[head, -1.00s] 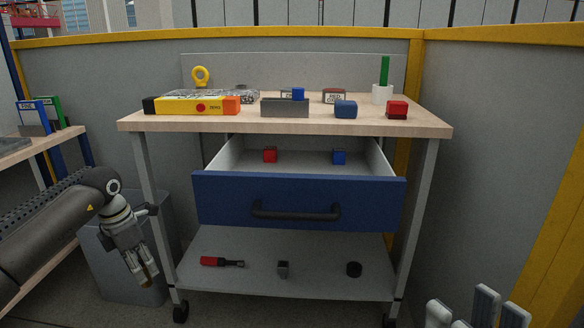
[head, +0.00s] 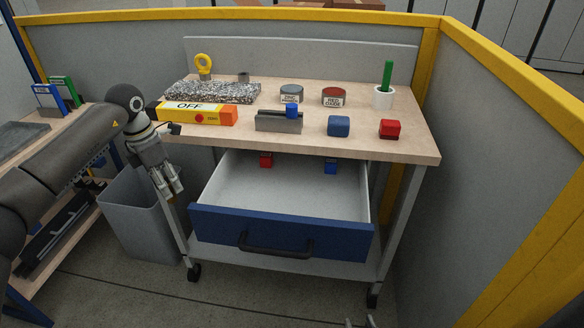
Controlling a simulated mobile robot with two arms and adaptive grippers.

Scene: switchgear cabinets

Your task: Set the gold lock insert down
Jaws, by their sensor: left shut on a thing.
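My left gripper (head: 171,190) hangs fingers-down at the left side of the workbench cart, in front of the grey bin. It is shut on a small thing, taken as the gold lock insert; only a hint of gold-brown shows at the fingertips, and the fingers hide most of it. Only a small tip of my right gripper (head: 356,323) shows at the bottom edge, so its jaws cannot be judged.
The blue drawer (head: 285,231) stands open with red and blue cubes inside. A grey bin (head: 140,228) stands left.

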